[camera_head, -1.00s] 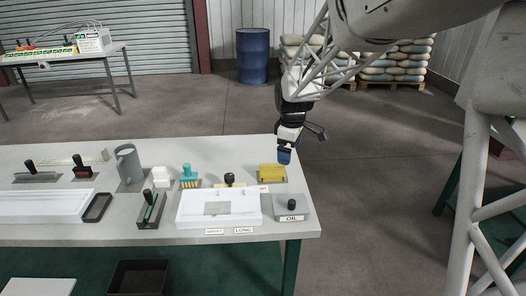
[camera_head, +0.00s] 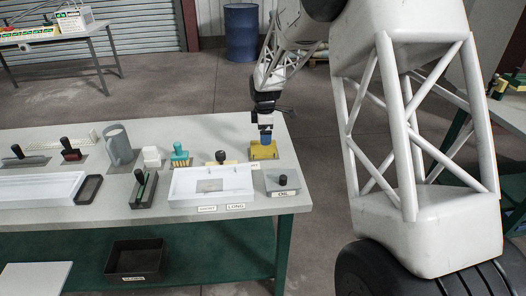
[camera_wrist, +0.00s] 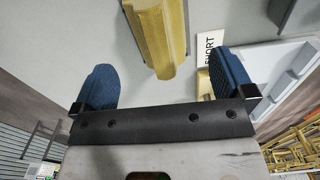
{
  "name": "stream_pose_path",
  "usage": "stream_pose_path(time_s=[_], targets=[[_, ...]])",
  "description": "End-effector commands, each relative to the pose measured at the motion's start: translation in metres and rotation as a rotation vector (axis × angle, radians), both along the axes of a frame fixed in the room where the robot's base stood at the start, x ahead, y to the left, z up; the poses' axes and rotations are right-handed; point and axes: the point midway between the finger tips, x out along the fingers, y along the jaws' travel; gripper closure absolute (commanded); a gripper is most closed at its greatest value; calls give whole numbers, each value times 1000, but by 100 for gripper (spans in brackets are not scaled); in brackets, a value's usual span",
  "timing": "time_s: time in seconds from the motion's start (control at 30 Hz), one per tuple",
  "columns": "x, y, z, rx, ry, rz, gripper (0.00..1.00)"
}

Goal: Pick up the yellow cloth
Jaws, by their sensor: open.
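The yellow cloth (camera_head: 263,150) lies folded on the table near its far right corner in the head view. In the wrist view the yellow cloth (camera_wrist: 158,32) shows at the top middle, beyond my fingertips. My gripper (camera_head: 266,138) is just above the cloth in the head view, and its fingers hide part of the cloth's top. The cloth's far end is cut off by the frame in the wrist view.
A white tray (camera_head: 180,194) stands left of the cloth, and an oil container (camera_head: 270,181) stands in front of it. A teal brush (camera_head: 179,152) and a dark-knobbed tool (camera_head: 220,157) are to the left. The table's right edge is close to the cloth.

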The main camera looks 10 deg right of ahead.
Motion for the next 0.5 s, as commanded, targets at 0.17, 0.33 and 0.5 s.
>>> stream_pose_path(time_s=[0.17, 0.33, 0.5], targets=[[0, 0, -1, 0, 0, -1, 0], [0, 0, -11, 0, 1, -1, 0], [0, 0, -24, 0, 1, -1, 0]])
